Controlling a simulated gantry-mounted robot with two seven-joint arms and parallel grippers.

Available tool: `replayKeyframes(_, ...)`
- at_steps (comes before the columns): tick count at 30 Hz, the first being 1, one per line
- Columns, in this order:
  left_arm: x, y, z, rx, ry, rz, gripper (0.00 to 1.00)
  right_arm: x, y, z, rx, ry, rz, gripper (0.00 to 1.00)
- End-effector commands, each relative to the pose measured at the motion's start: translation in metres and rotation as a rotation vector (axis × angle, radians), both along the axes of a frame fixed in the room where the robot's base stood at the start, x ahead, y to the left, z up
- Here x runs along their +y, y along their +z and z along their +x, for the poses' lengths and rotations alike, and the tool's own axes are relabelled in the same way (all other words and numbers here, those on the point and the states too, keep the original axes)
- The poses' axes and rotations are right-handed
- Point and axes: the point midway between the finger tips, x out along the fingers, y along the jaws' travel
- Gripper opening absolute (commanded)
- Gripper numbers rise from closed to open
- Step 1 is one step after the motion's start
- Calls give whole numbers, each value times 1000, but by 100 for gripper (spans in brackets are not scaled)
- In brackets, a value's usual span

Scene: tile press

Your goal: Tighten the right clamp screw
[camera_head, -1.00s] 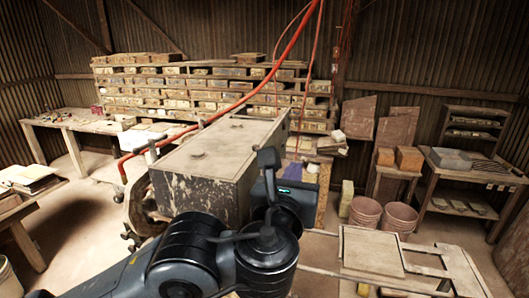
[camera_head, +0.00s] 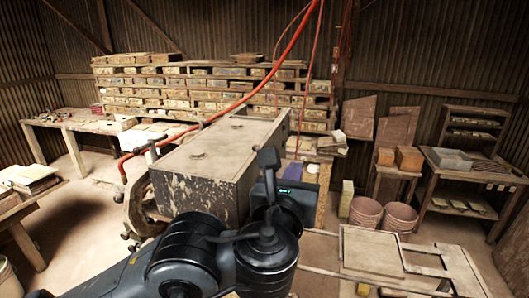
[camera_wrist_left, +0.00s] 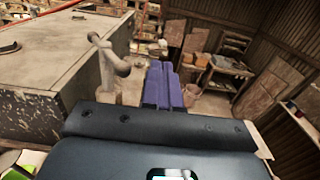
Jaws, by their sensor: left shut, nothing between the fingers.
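The press is a large dark box (camera_head: 200,185) with a flat grey lid, on the floor in front of me. In the left wrist view its side and top (camera_wrist_left: 45,75) fill the left. A pale metal clamp screw with a rounded handle (camera_wrist_left: 108,58) stands by the box's near right corner. In the head view my left arm hides that corner. My left gripper (camera_wrist_left: 162,72) is shut and empty; its purple fingers lie just right of the clamp screw in the wrist view, and I cannot tell whether they touch it. Another clamp (camera_head: 136,212) is at the box's left end. My right gripper is not in view.
A red hose (camera_head: 262,85) hangs down across the box's back. Behind stands a wall of stacked tile racks (camera_head: 215,90). To the right are two buckets (camera_head: 366,213), a low frame table (camera_head: 370,250) and a shelf bench (camera_head: 465,170). Open floor lies between them.

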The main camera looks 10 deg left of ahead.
Motion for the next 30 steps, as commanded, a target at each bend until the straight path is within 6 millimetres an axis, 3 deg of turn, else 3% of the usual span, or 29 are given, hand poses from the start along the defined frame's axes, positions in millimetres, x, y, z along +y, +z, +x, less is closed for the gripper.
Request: replayKeyframes(30, 34, 0, 7, 1, 6, -1, 0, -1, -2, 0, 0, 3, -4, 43)
